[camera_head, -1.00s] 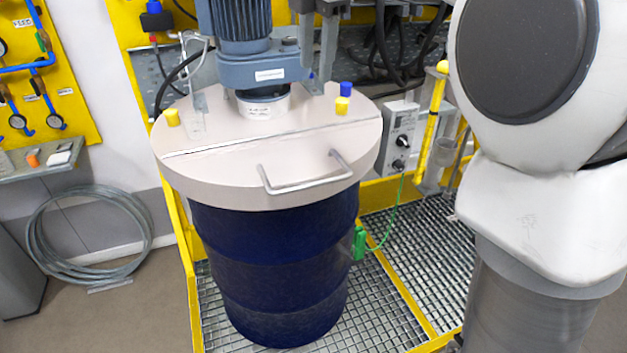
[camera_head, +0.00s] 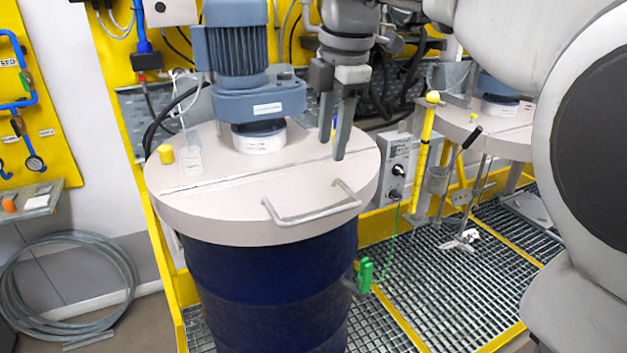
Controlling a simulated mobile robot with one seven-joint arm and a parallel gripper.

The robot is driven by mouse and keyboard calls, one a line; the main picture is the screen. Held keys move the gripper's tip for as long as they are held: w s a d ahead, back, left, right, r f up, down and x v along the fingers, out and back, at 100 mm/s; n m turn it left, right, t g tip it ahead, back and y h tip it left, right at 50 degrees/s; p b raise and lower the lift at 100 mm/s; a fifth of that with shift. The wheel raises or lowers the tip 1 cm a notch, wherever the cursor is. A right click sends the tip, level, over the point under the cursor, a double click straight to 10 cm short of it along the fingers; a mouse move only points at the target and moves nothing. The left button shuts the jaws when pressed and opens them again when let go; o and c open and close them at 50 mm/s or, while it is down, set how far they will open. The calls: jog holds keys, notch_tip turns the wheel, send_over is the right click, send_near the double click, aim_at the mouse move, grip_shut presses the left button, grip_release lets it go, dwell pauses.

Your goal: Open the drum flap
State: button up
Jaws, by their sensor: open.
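The dark blue drum (camera_head: 270,290) stands upright with a round beige lid. The front part of the lid, the flap (camera_head: 235,205), lies flat and closed along a straight seam. A bent metal handle (camera_head: 315,212) is fixed at the flap's front right. My gripper (camera_head: 332,150) points down over the right side of the lid, behind and above the handle. Its two fingers are apart and empty. Whether the fingertips touch the lid I cannot tell.
The blue agitator motor (camera_head: 240,65) stands on the lid's rear part, left of my gripper. A yellow cap (camera_head: 166,154) sits at the lid's left. A grey control box (camera_head: 395,165) and yellow post (camera_head: 424,140) stand right. A second drum lid (camera_head: 485,125) is farther right.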

aim_at(321, 213)
jog(key=w+f, duration=0.1)
jog(key=f, duration=0.4)
jog(key=w+f+b, duration=0.1)
jog(key=f, duration=0.4)
jog(key=a+f+b, duration=0.1)
jog(key=f, duration=0.4)
jog(key=shift+w, duration=0.4)
jog(key=shift+a, duration=0.1)
jog(key=shift+c, duration=0.2)
grip_shut()
